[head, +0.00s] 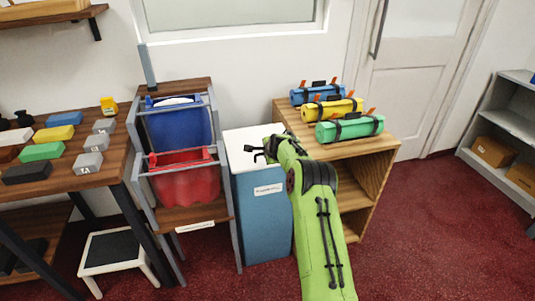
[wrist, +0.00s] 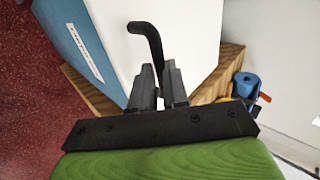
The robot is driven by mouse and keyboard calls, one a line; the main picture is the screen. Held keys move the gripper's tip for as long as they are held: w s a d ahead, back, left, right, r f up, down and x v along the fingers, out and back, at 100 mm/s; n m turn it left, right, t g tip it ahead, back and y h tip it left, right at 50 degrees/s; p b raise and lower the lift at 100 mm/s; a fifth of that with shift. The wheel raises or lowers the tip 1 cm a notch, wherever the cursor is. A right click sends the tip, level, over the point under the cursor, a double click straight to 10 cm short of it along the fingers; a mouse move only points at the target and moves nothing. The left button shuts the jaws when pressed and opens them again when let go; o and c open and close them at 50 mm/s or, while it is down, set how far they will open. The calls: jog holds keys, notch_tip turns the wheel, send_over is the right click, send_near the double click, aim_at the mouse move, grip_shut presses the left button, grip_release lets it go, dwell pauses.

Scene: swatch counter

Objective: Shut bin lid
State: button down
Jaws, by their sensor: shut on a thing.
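A blue bin (head: 262,215) with a white label on its front stands between a rack and a wooden shelf unit. Its white lid (head: 240,137) lies across the top and looks about level; I cannot tell whether a gap is left under it. A black bent handle (wrist: 147,38) rises in front of the white surface (wrist: 185,30) in the wrist view. My gripper (head: 261,152) is over the lid. In the wrist view its two fingers (wrist: 158,82) are shut on the lower part of the handle, which they partly hide.
A grey rack with a blue tub (head: 180,127) and a red tub (head: 185,185) stands close on the left. The wooden shelf unit (head: 365,155) on the right bears blue, yellow and green rolls. A step stool (head: 115,250) stands at lower left. Red carpet is clear at right.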

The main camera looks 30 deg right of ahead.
jog(key=f, duration=0.1)
jog(key=s+f, duration=0.1)
jog(key=f, duration=0.1)
jog(key=shift+s+g, duration=0.15)
jog(key=shift+g, duration=0.25)
jog(key=c, duration=1.4)
grip_release()
jog(key=shift+r, duration=0.15)
jog(key=p+v, duration=0.3)
jog(key=v, duration=1.3)
jog(key=shift+r+t, duration=0.3)
jog(key=shift+r, duration=0.1)
jog(key=shift+d, duration=0.1)
